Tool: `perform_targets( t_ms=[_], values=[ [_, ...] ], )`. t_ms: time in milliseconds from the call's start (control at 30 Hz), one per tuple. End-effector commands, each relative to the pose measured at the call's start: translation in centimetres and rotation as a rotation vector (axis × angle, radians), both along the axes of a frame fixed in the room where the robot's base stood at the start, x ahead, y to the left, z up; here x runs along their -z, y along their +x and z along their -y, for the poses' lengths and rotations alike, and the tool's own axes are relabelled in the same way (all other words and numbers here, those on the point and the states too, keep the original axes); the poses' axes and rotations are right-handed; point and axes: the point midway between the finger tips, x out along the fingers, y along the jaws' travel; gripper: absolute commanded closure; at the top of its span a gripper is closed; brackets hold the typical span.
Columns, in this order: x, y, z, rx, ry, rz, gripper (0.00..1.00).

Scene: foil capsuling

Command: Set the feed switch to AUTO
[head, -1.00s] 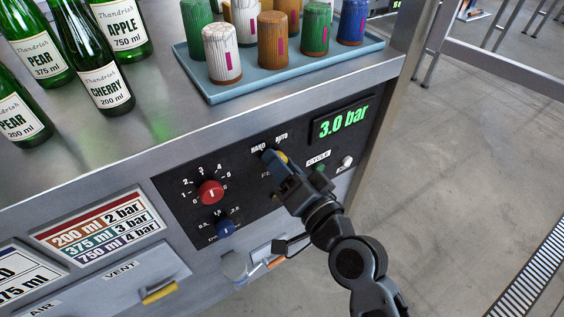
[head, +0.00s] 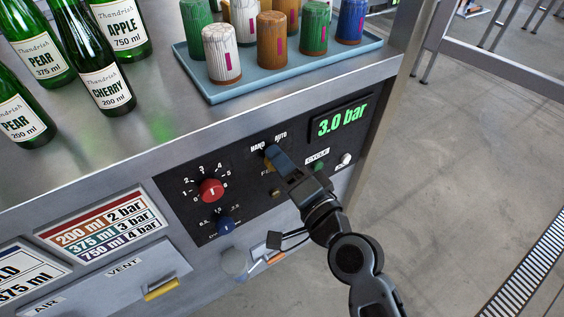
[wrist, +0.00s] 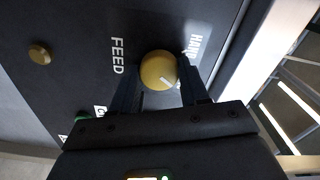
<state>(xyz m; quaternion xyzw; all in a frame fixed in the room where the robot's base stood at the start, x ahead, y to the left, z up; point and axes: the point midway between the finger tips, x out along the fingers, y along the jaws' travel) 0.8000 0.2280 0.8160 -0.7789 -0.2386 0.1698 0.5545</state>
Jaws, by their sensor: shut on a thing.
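The feed switch is a round brass knob (wrist: 158,68) on the black panel, seen in the wrist view with its white pointer line slanting to the lower right, away from the HAND lettering. The FEED lettering is to its left. My gripper (wrist: 160,92) is shut on the knob, one dark blue finger on each side. The AUTO lettering is hidden in the wrist view. In the head view my gripper (head: 274,157) is at the panel below the HAND and AUTO labels, and its fingers mostly cover the knob.
A red dial (head: 211,190) and a blue dial (head: 225,226) are left of my gripper. The green display (head: 339,121) reads 3.0 bar. A green button (head: 319,166) and a white button (head: 346,159) are to the right. A tray (head: 290,77) of capsules stands above.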

Motion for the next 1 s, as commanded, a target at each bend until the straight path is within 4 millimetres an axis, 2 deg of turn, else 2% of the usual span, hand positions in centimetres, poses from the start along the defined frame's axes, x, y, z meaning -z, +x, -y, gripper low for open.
perform_targets(
  t_ms=[133,167,400,733,1000],
  values=[
    [0.1,0.0,0.1,0.002,-0.001,-0.003,0.86],
    [0.1,0.0,0.1,0.002,-0.001,-0.003,0.55],
    [0.1,0.0,0.1,0.001,0.000,-0.001,0.32],
    [0.2,-0.5,0.3,0.002,-0.001,-0.001,0.31],
    [0.3,-3.9,2.6,0.002,0.000,-0.002,0.31]
  ],
)
